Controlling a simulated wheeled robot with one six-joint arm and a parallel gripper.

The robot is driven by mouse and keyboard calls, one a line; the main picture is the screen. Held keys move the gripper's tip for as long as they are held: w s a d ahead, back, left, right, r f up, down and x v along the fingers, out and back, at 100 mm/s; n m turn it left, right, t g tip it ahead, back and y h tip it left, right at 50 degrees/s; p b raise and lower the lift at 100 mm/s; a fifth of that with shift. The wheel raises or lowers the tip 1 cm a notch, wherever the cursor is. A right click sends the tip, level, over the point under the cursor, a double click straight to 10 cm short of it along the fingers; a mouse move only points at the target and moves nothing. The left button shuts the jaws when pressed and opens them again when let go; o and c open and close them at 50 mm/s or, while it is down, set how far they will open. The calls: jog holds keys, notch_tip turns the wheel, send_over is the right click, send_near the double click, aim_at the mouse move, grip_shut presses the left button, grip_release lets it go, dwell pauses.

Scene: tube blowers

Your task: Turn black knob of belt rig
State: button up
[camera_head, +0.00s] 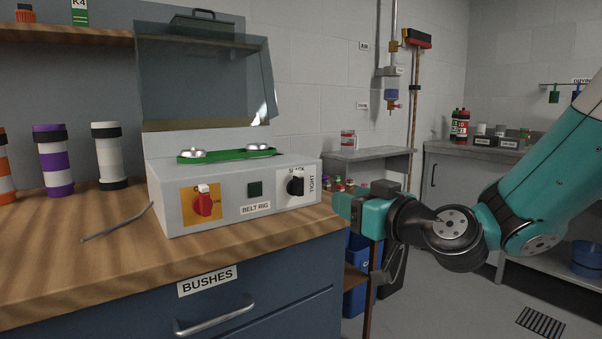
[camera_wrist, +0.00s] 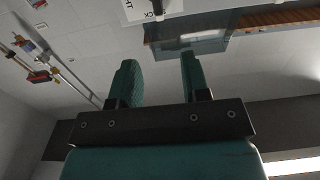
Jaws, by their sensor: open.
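The belt rig (camera_head: 235,190) is a light grey box on the wooden bench, with a raised clear lid and a green belt over two pulleys on top. Its black knob (camera_head: 296,184) sits on a white plate at the right of the front face, with SLACK above and TIGHT at the right. In the wrist view the knob (camera_wrist: 158,9) shows at the top edge, partly cut off. My gripper (camera_head: 340,206) is open and empty, to the right of and a little below the knob, apart from it. Its two teal fingers (camera_wrist: 158,68) point toward the rig side.
A bent grey rod (camera_head: 117,223) lies on the bench (camera_head: 60,265). Striped canisters (camera_head: 53,160) stand left. A blue bin (camera_head: 357,270) is below my gripper.

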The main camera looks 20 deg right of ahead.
aim_at(301, 182)
jog(key=p+x, duration=1.2)
jog(key=x, duration=0.2)
jog(key=shift+w+r+p, duration=0.15)
jog(key=shift+p, duration=0.2)
jog(key=shift+w+a, duration=0.1)
jog(key=shift+w, duration=0.55)
grip_shut()
